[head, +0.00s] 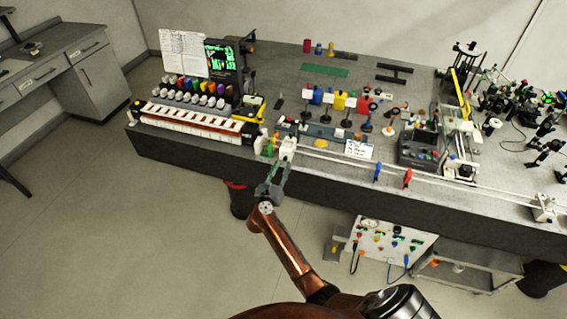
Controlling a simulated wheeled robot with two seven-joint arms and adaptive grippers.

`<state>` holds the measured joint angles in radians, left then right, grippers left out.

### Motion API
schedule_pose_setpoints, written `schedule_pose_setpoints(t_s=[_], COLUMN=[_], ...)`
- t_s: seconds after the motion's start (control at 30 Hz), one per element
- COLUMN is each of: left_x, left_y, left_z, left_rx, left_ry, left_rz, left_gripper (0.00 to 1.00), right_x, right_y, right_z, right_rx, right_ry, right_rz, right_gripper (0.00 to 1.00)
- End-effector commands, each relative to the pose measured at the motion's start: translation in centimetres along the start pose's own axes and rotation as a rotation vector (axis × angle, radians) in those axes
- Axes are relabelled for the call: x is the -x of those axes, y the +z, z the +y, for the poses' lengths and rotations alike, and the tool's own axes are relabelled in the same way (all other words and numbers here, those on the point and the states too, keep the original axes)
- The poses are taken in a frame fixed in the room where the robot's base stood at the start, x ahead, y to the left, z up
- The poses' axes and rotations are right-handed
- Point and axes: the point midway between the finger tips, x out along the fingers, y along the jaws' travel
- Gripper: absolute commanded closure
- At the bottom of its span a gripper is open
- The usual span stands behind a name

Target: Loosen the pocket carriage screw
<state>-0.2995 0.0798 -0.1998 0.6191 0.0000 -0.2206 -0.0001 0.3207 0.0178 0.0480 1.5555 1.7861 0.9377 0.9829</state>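A long pale rail (335,159) runs along the front edge of the bench. A small white block (288,147), which looks like a carriage, sits at its left end. Small green and orange parts (269,146) stand just left of it. I cannot make out which part is the pocket carriage screw. My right gripper (280,167) is at the bench's front edge, just below the white block, with its fingers pointing up at it. I cannot tell whether they touch or whether the fingers are closed. My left gripper is out of view.
Red and blue handles (407,179) stick up along the rail to the right. A long white-and-red slotted rack (195,121) lies left of the block. A white card (359,150) stands behind the rail. A panel with knobs (388,246) stands below the bench. The floor at left is clear.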

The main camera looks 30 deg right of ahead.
Motion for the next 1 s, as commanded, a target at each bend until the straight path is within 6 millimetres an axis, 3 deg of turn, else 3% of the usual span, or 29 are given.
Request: schedule_pose_setpoints(t_s=[0.2, 0.57, 1.0], left_x=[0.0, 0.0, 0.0], left_y=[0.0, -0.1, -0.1], left_z=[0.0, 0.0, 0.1], left_rx=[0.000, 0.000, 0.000], left_ry=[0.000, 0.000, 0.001], left_rz=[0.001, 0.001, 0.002], left_gripper=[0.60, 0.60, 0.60], right_x=[-2.5, -2.9, -2.9], right_y=[0.1, 0.0, 0.1], right_z=[-0.1, -0.1, -0.1], right_rx=[0.002, 0.001, 0.002], right_ry=[-0.001, 0.000, 0.000], right_rz=[-0.002, -0.001, -0.001], right_gripper=[0.71, 0.71, 1.00])
